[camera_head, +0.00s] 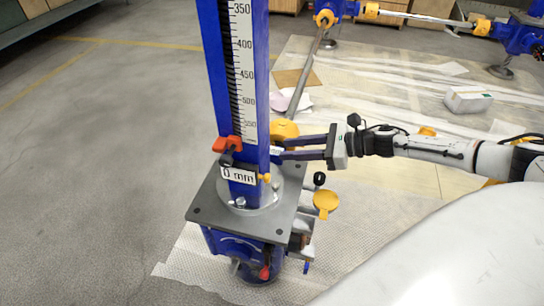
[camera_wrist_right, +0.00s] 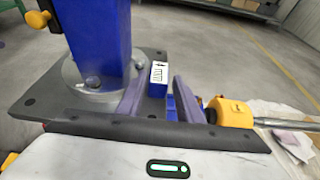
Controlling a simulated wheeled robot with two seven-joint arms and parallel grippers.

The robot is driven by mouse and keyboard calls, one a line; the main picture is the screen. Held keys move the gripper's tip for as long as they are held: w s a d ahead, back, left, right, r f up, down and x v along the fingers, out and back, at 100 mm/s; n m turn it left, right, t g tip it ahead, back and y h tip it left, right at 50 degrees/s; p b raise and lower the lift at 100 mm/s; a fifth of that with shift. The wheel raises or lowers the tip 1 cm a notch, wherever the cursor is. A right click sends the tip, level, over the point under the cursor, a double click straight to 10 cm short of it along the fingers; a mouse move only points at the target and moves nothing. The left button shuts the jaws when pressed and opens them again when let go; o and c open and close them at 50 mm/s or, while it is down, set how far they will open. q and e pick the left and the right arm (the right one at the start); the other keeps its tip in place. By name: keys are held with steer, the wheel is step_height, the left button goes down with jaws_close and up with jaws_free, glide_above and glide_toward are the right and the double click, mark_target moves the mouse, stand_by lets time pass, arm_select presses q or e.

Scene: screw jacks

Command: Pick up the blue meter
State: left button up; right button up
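The blue meter (camera_wrist_right: 157,82) is a small blue block with a white label. In the right wrist view it stands beside the tall blue column, between the fingertips of my right gripper (camera_wrist_right: 160,98). A gap shows beside it, so the fingers look open around it and not closed on it. In the head view my right gripper (camera_head: 280,148) reaches in from the right with its two dark fingers apart at the column's right side. There only a bit of the meter's white label (camera_head: 276,150) shows between the fingers. My left gripper is not in view.
The blue column (camera_head: 222,60) carries a millimetre scale, a red clamp (camera_head: 227,144) and a "0 mm" plate (camera_head: 238,175). It rises from a grey square plate (camera_head: 210,205). A yellow-ended rod (camera_wrist_right: 232,112) lies close to the right finger. Grey floor at left is clear.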

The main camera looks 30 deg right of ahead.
mark_target(273, 150)
steer(key=shift+x, duration=1.8)
jaws_close()
